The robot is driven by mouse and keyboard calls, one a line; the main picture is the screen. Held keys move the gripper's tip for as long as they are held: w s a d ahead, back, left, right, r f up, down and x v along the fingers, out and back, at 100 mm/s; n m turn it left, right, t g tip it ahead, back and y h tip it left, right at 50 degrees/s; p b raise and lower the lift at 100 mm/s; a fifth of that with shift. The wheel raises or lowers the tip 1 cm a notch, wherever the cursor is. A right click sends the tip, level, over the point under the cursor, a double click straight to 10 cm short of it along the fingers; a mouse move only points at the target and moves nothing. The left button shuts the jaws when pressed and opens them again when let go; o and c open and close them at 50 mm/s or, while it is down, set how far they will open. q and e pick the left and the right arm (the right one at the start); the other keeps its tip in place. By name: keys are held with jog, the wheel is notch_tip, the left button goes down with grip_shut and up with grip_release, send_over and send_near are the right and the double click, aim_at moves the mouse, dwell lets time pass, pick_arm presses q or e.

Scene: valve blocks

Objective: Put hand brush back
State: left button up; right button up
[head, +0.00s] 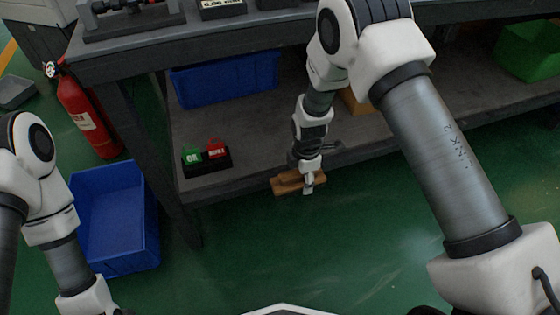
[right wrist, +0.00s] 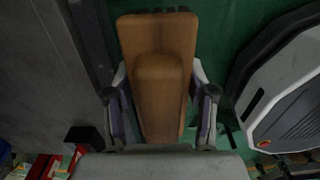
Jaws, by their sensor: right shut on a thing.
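The hand brush (head: 287,183) has a brown wooden body. My right gripper (head: 308,184) is shut on it and holds it just in front of the lower shelf's front edge, over the green floor. In the right wrist view the wooden brush (right wrist: 158,90) lies lengthwise between the two fingers of my right gripper (right wrist: 160,112). Some dark bristles show at its far end. My left arm is at the left edge of the head view, and its gripper is out of the picture.
The workbench's lower shelf (head: 245,140) carries a blue bin (head: 225,82), a small black holder (head: 207,163) with green and red tags, and a green bin (head: 530,50). A blue crate (head: 112,215) and a red fire extinguisher (head: 88,112) stand on the floor at left.

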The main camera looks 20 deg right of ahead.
jog(key=shift+r, duration=0.15)
jog(key=b, duration=0.8)
send_over(282, 147)
jog(key=s, duration=0.2)
jog(key=shift+w+f, duration=0.1)
jog(key=shift+f, duration=0.1)
jog(key=shift+w+f+b, duration=0.2)
jog(key=shift+w+b, duration=0.15)
jog(key=shift+w, duration=0.1)
jog(key=shift+w+f+b, duration=0.2)
jog(key=shift+w+b, duration=0.15)
jog(key=shift+w, duration=0.1)
jog(key=shift+s+f+b, duration=0.1)
jog(key=shift+f+b, duration=0.35)
jog(key=shift+f, duration=0.7)
jog(key=shift+r, duration=0.15)
jog(key=shift+c, duration=0.5)
jog(key=o, duration=1.1)
